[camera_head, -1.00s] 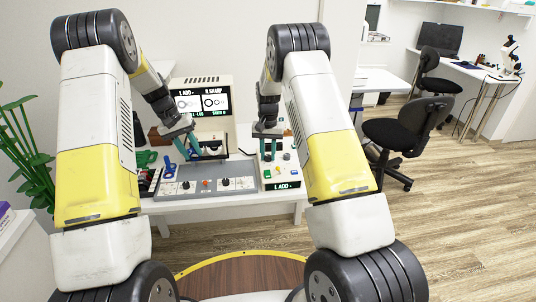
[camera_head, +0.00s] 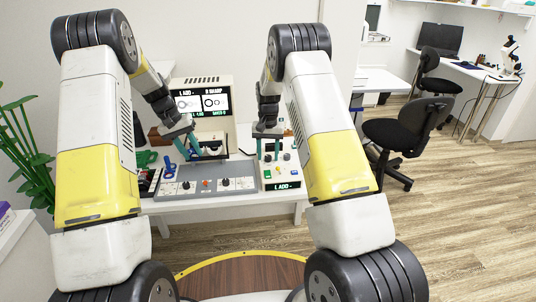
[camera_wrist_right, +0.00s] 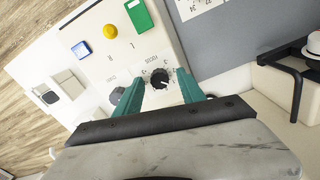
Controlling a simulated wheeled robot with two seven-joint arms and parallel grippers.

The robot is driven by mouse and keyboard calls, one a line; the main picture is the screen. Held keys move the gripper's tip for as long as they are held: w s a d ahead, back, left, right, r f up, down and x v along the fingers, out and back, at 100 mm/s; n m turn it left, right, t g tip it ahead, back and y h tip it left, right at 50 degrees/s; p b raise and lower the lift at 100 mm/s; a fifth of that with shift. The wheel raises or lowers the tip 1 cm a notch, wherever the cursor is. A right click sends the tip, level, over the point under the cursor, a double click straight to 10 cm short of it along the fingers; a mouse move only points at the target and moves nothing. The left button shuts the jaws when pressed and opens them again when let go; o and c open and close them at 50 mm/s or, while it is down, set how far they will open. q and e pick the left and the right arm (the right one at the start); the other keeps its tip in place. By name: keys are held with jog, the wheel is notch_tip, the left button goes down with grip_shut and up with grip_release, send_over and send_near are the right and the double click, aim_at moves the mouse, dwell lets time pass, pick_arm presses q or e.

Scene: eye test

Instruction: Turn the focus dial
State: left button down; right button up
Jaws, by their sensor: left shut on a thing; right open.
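The focus dial (camera_wrist_right: 160,80) is a black round knob with a white pointer line on a cream control box (camera_wrist_right: 88,48). A printed scale and a word label lie around it. My right gripper, in the right wrist view (camera_wrist_right: 160,78) and the head view (camera_head: 268,157), is open. Its teal fingers stand on either side of the dial, with the knob between the tips; contact cannot be told. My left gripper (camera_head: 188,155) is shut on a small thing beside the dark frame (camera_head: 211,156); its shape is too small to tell.
A grey tray panel (camera_head: 215,192) with small knobs lies on the white table. A monitor (camera_head: 203,101) stands behind.

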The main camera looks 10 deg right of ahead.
notch_tip(320, 180, up, 12)
dwell(0.5)
notch_tip(320, 180, up, 12)
send_over(268, 156)
dwell(0.6)
dwell(1.0)
notch_tip(268, 156, down, 24)
jog(key=shift+f, duration=0.1)
dwell(0.4)
jog(key=shift+c, duration=0.5)
grip_shut()
